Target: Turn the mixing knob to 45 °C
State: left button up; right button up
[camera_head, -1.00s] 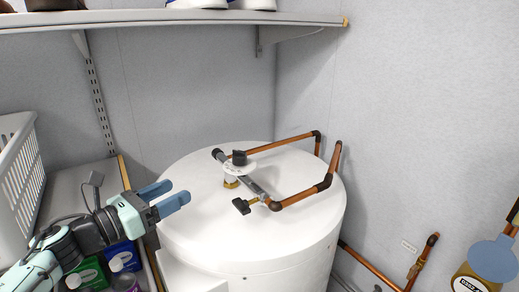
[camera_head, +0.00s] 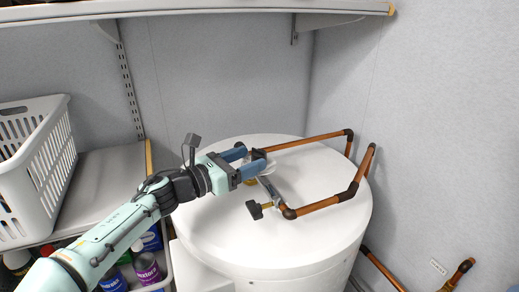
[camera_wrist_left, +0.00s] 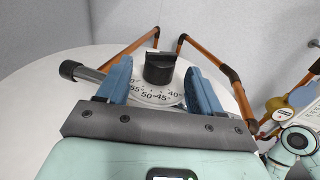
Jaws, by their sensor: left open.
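The black mixing knob (camera_head: 259,154) sits on a pipe fitting on top of the white round tank (camera_head: 320,234). In the left wrist view the knob (camera_wrist_left: 160,68) stands above a pale dial (camera_wrist_left: 155,96) with 55, 50, 45 and 40 on its near side. I cannot read a pointer on the knob. My left gripper (camera_head: 250,160) is open at the knob, its blue fingers on either side of it. In the left wrist view, gaps show between the knob and both fingers (camera_wrist_left: 158,78).
Copper pipes (camera_head: 325,203) run across the tank top, with a black valve handle (camera_head: 254,210) in front of the knob. A white basket (camera_head: 62,165) and several bottles (camera_head: 146,268) are at left. A shelf (camera_head: 200,16) hangs above.

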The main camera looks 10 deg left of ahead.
aim_at(259, 153)
pick_arm(q)
jog(key=x, duration=0.4)
jog(key=shift+p, duration=0.4)
pick_arm(e)
jog(key=shift+w+r, duration=0.6)
jog(key=shift+r, duration=0.1)
